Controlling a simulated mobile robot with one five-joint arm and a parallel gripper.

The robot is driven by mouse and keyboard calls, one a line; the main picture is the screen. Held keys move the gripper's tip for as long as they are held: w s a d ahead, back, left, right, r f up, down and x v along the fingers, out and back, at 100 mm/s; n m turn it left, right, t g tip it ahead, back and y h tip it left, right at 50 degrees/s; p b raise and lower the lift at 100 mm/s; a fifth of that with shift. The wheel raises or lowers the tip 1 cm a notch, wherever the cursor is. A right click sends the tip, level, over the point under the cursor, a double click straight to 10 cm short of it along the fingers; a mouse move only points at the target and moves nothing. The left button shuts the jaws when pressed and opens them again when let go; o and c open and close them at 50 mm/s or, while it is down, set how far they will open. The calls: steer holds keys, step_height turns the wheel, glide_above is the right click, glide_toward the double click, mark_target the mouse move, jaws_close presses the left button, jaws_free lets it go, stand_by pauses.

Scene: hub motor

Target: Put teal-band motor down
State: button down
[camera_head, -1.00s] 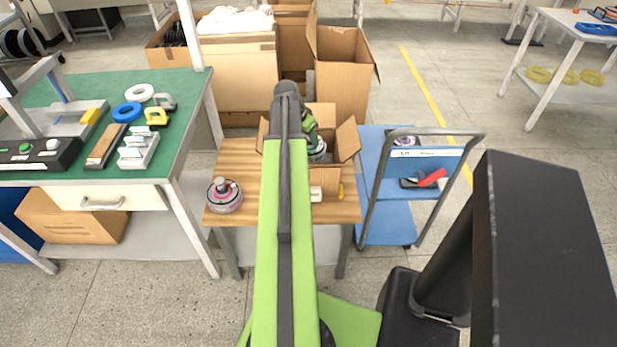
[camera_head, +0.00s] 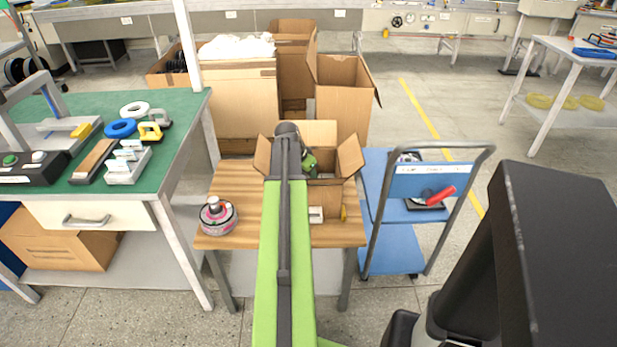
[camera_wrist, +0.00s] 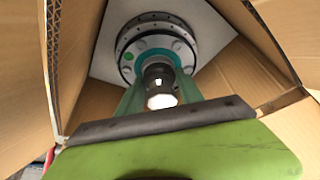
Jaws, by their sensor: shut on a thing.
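The teal-band motor (camera_wrist: 153,40) is a round grey hub with a bolted rim, a teal ring and a dark shaft. My gripper (camera_wrist: 161,84) is shut on its shaft in the wrist view. The motor is inside the open cardboard box (camera_wrist: 75,85), over a white panel; whether it touches the panel I cannot tell. In the head view my gripper (camera_head: 309,163) reaches into the same box (camera_head: 331,195) on the wooden table (camera_head: 265,238). My arm and the box walls hide the motor there.
A pink-banded motor (camera_head: 217,216) stands at the table's left. A blue cart (camera_head: 392,240) stands right, a green workbench (camera_head: 160,115) left, larger cartons (camera_head: 342,100) behind.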

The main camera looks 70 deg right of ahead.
steer(key=shift+f, duration=0.15)
steer(key=c, duration=0.8)
jaws_free()
steer(key=shift+o, duration=0.2)
steer(key=p+v, duration=1.1)
steer(key=v, duration=0.1)
steer(key=shift+a, duration=0.1)
